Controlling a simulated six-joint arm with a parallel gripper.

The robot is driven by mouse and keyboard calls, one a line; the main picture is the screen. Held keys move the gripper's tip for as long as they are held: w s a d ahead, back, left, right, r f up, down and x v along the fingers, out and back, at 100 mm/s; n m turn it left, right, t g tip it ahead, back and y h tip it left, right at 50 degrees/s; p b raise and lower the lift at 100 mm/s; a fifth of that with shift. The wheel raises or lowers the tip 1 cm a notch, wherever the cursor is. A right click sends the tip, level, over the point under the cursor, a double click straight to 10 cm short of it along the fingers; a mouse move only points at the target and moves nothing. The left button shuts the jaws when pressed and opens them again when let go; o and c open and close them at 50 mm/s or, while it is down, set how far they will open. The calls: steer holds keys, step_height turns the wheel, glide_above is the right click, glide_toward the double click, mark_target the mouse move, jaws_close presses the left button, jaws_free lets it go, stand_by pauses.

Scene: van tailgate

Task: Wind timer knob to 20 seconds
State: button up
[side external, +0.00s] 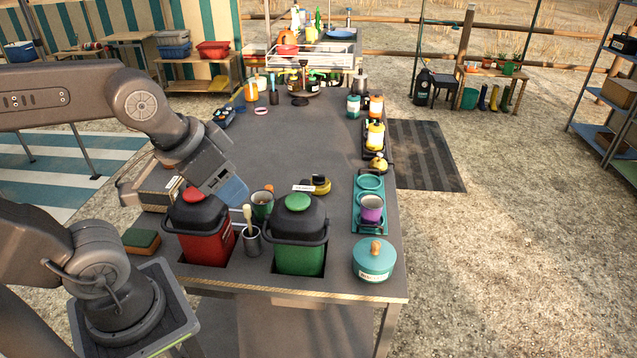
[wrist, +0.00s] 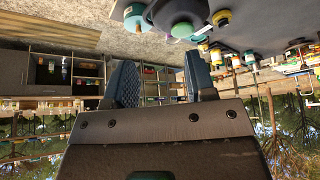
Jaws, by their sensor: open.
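A small round yellow-and-black item (side external: 316,185) sits on the grey table behind the green canister, partly hidden by a white label. It may be the timer, but its dial and setting are too small to read. A similar yellow item (side external: 378,163) sits at the table's right edge. My gripper (side external: 232,192) is open and empty, above the left part of the table behind the red canister, well left of the yellow-and-black item. In the wrist view, my two blue fingers (wrist: 162,82) stand apart with nothing between them.
A red canister (side external: 205,230) and a green canister (side external: 300,235) stand at the front, with a metal cup (side external: 252,240) between them. A teal pot (side external: 374,260) and teal tray (side external: 359,217) are at the right. The middle of the table (side external: 310,135) is clear.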

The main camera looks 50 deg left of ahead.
steer(key=shift+c, duration=0.4)
steer(key=shift+w+r, duration=0.15)
steer(key=shift+w, duration=0.05)
steer(key=shift+c, duration=0.8)
steer(key=w+a+r+m, duration=0.1)
steer(key=w, duration=0.3)
steer(key=w+a+m+g, duration=0.1)
steer(key=w, duration=0.3)
steer(key=w+a+r, duration=0.1)
steer(key=w+a, duration=0.1)
steer(key=w, duration=0.2)
steer(key=shift+r+m+g, duration=0.3)
steer(key=shift+m+g, duration=0.1)
steer(key=shift+c, duration=0.8)
steer(key=m+g, duration=0.4)
steer(key=m, duration=0.2)
glide_above(319, 175)
step_height(319, 175, down, 18)
steer(key=shift+s+f, duration=0.1)
steer(key=shift+f, duration=2.95)
